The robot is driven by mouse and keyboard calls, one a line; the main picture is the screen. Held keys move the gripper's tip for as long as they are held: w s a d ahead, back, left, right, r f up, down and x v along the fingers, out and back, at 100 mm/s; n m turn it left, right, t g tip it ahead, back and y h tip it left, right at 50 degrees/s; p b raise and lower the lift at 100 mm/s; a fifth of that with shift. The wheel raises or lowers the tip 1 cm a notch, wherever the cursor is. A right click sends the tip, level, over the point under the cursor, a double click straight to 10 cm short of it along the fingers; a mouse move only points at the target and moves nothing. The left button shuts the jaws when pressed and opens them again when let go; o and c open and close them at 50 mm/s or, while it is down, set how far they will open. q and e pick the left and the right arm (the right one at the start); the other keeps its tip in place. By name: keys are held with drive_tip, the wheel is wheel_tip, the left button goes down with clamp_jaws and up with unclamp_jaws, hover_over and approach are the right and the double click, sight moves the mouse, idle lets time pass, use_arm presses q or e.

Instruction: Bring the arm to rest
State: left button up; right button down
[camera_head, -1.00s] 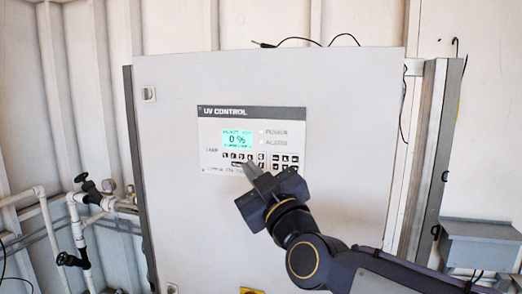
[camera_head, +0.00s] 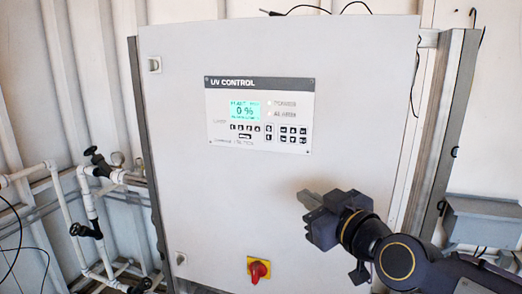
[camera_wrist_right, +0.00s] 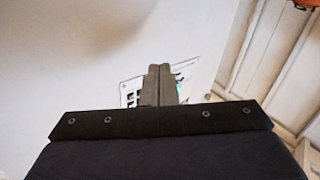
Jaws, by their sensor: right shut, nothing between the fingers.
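My right gripper (camera_head: 309,199) is in front of the lower right part of the UV control cabinet, below and to the right of the control panel (camera_head: 260,114). Its fingers are together and hold nothing. In the right wrist view the shut fingertips (camera_wrist_right: 160,70) stand in front of part of the panel (camera_wrist_right: 131,92). The panel's lit display (camera_head: 244,109) reads 0 %, with small dark buttons below and beside it. I cannot tell whether any indicator is lit. My left gripper is not in view.
The white cabinet door (camera_head: 200,210) fills the middle. A red rotary switch (camera_head: 258,270) on a yellow plate sits low on it. White pipes with black valves (camera_head: 88,230) stand at the left. A grey box (camera_head: 482,220) is at the right.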

drive_tip(key=s+d+f+m+g+h, duration=0.2)
drive_tip(key=s+d+f+m+g, duration=0.2)
drive_tip(key=s+f, duration=0.8)
drive_tip(key=s+d+f+m+g+h, duration=0.2)
drive_tip(key=s+d+f+m+g, duration=0.3)
drive_tip(key=s+f, duration=0.7)
drive_tip(key=shift+s+d+f+g, duration=0.35)
drive_tip(key=shift+d+f+g, duration=0.1)
drive_tip(key=shift+d, duration=0.6)
